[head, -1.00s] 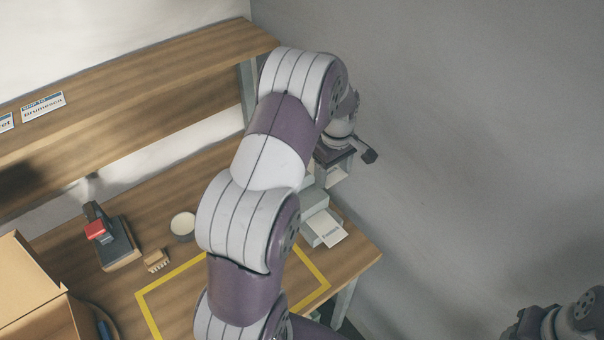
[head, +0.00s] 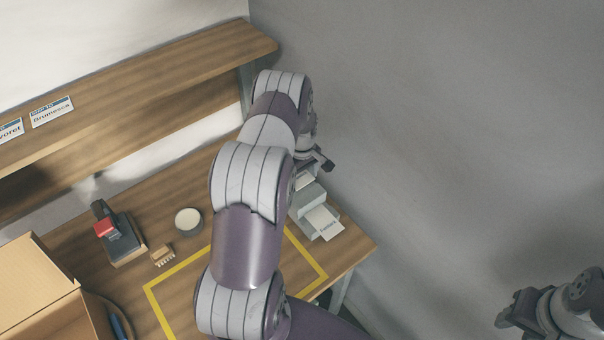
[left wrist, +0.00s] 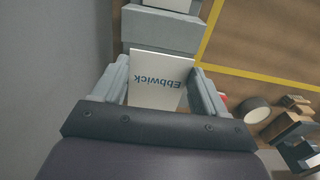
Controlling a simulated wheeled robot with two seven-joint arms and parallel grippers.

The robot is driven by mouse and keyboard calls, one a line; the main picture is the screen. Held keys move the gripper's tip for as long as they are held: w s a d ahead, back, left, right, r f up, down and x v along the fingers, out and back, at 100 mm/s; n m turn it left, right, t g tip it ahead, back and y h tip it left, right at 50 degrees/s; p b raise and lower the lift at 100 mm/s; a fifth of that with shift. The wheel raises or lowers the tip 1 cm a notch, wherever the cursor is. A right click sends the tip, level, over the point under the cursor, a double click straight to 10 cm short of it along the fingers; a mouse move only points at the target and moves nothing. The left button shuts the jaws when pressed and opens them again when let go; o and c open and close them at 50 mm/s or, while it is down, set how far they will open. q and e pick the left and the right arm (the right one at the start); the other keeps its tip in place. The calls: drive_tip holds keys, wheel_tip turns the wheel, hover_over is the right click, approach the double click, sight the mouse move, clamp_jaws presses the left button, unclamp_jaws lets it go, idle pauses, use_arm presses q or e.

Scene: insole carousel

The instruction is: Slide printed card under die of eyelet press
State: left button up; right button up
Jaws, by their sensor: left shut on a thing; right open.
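My left gripper (head: 308,174) is beyond the grey machine at the table's right end, partly hidden by my arm. In the left wrist view its fingers (left wrist: 160,70) are shut on a white card (left wrist: 160,88) printed "Ebbwick". The card's far edge is close to a grey block; I cannot tell if they touch. A dark press with a red part (head: 116,240), apparently the eyelet press, stands on the table's left. Its die area is too small to make out. My right gripper (head: 512,318) is open and empty at the lower right, off the table.
The grey machine (head: 307,206) has another printed card (head: 323,222) at its front. A cup (head: 188,220) and small brush (head: 162,255) stand near the press. A cardboard box (head: 35,285) is at lower left. Yellow tape (head: 310,262) marks the table. A shelf (head: 130,95) overhangs the back.

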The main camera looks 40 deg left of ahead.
use_arm(q)
drive_tip(key=shift+f, duration=0.4)
drive_tip(key=o, duration=1)
drive_tip(key=shift+w+r, duration=0.1)
